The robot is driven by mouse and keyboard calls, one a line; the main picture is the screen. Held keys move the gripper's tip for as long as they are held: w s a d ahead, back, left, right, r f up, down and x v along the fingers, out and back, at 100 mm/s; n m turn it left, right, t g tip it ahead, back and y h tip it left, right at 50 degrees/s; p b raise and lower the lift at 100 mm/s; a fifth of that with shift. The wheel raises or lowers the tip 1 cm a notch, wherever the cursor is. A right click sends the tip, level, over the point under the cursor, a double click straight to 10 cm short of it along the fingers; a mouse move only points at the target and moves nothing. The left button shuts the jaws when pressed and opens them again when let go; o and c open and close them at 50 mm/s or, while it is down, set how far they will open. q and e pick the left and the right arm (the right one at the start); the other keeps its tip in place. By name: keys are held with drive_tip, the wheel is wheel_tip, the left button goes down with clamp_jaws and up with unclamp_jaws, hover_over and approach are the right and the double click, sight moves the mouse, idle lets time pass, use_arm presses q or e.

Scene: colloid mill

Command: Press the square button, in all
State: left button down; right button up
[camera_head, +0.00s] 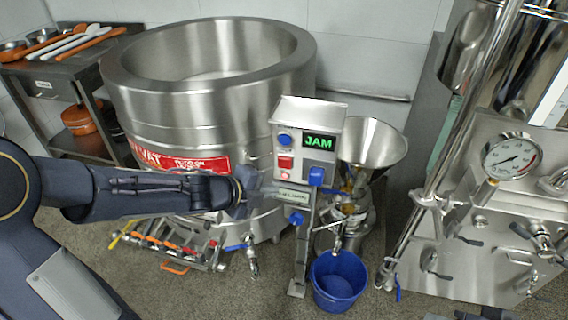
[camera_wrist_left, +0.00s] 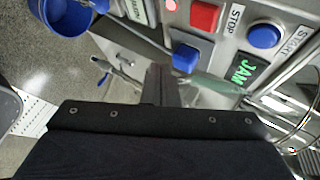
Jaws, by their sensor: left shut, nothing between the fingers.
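The control box (camera_head: 310,112) stands on a post in front of the large steel vat. Its red square button (camera_head: 285,162), beside the STOP label in the left wrist view (camera_wrist_left: 205,16), sits below a round blue START button (camera_head: 285,140); START also shows in the wrist view (camera_wrist_left: 263,35). A green display (camera_head: 319,142) reads JAM. A blue control (camera_head: 316,176) is at the panel's lower right, also in the wrist view (camera_wrist_left: 185,58). My left gripper (camera_head: 262,189) is shut and empty, just left of the panel's lower part; its fingers (camera_wrist_left: 160,72) appear apart from the red button.
The steel vat (camera_head: 205,95) stands behind my left arm. A steel funnel (camera_head: 372,142) and a blue bucket (camera_head: 338,281) are right of the post. A rack of valves and pipes (camera_head: 170,243) lies low at left. A steel machine with a gauge (camera_head: 510,158) fills the right side.

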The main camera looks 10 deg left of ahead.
sight(288, 168)
use_arm(q)
drive_tip(key=w+p, duration=0.1)
drive_tip(key=w, duration=0.5)
drive_tip(key=shift+w, duration=0.2)
drive_tip(key=shift+d+p, duration=0.15)
drive_tip(key=shift+p, duration=0.2)
idle(1.5)
drive_tip(key=shift+w, duration=0.4)
drive_tip(key=shift+w+p, duration=0.4)
drive_tip(key=shift+w, duration=0.05)
idle(0.6)
drive_tip(key=shift+s, duration=0.1)
drive_tip(key=shift+s+b, duration=0.3)
drive_tip(key=shift+s, duration=0.45)
drive_tip(key=shift+s, duration=0.1)
